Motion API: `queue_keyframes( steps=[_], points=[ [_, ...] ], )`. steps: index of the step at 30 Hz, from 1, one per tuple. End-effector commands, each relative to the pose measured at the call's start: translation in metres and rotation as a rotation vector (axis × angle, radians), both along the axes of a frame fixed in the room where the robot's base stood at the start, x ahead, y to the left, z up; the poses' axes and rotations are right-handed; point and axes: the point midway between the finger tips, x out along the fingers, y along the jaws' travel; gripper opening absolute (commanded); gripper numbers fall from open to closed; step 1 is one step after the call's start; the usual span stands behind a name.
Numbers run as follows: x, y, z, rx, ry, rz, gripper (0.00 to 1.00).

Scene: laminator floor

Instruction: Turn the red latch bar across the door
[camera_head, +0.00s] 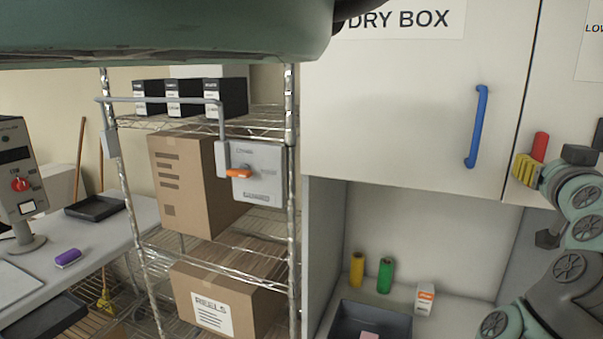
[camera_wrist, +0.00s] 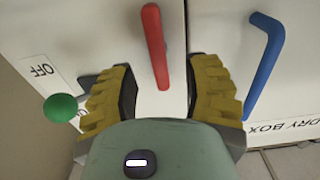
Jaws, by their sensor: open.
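The red latch bar (camera_wrist: 155,45) stands nearly upright, slightly tilted, on the white door front in the wrist view. Its lower end in the picture lies between the yellow fingers of my gripper (camera_wrist: 160,78), which are open with clear gaps on both sides. I cannot tell how deep the bar sits between them. In the head view the red latch bar (camera_head: 540,146) shows as a short piece just above my gripper (camera_head: 524,168), at the right edge. The dry box door (camera_head: 410,110) is shut.
A blue handle (camera_wrist: 264,62) is right of my gripper in the wrist view; it also shows in the head view (camera_head: 476,126). A green knob (camera_wrist: 60,108) and an OFF label (camera_wrist: 42,70) are to the left. A wire shelf (camera_head: 290,110) with boxes stands left of the cabinet.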

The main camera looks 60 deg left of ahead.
Motion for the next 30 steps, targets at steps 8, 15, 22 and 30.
queue_keyframes(
  steps=[8,15,22,30],
  points=[
    [0.026,0.015,0.002,-0.003,0.003,-0.004,0.48],
    [0.038,0.023,0.002,-0.001,0.001,-0.005,0.48],
    [0.041,0.025,0.0,-0.001,0.002,-0.005,0.48],
    [0.041,0.024,0.001,-0.001,0.001,-0.006,0.45]
  ],
)
